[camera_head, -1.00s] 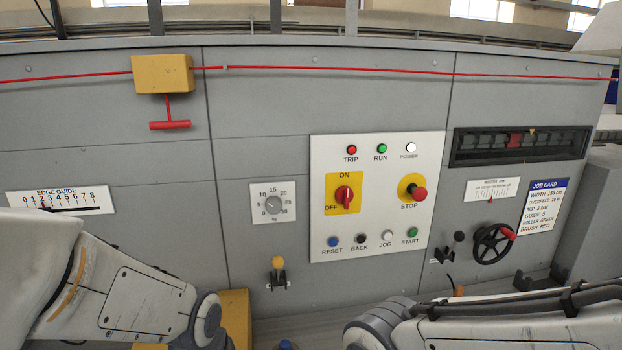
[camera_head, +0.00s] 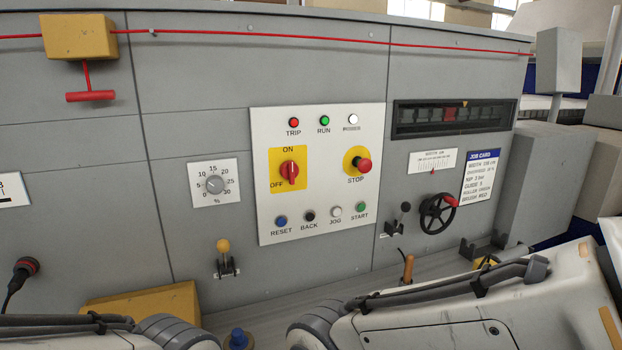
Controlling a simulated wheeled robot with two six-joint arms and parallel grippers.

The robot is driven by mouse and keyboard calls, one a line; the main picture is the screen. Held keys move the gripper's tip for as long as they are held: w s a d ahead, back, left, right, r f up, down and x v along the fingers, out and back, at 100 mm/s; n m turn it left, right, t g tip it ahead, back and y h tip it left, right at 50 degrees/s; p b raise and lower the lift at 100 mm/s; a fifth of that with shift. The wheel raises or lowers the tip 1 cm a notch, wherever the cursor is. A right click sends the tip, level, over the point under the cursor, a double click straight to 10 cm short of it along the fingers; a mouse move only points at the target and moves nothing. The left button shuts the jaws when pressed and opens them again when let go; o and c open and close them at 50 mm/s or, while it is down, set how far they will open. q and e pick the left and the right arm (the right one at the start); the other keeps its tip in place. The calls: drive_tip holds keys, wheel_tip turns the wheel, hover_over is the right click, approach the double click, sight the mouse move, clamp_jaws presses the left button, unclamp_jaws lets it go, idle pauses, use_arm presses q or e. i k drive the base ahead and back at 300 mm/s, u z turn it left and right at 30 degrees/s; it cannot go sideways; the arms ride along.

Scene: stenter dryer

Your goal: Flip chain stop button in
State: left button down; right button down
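The red mushroom stop button (camera_head: 364,165) stands out from a yellow round base on the white control panel (camera_head: 262,225), above the label STOP. It sits right of the red ON/OFF rotary switch (camera_head: 289,172). The panel also carries TRIP, RUN and POWER lamps above and RESET, BACK, JOG and START buttons below. Parts of both my arms show along the bottom edge, below the panel and apart from the button. Neither gripper is in the picture.
A dial (camera_head: 215,184) and a yellow-knobbed lever (camera_head: 223,246) are left of the panel. A handwheel (camera_head: 437,213) and a job card (camera_head: 480,177) are at right. A red pull cord (camera_head: 270,38) runs along the top from a yellow box (camera_head: 78,36). The space before the panel is clear.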

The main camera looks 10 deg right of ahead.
sight(364, 165)
drive_tip(key=k, duration=1.3)
drive_tip(key=z, duration=0.75)
drive_tip(key=i, duration=1.65)
drive_tip(key=u, duration=0.5)
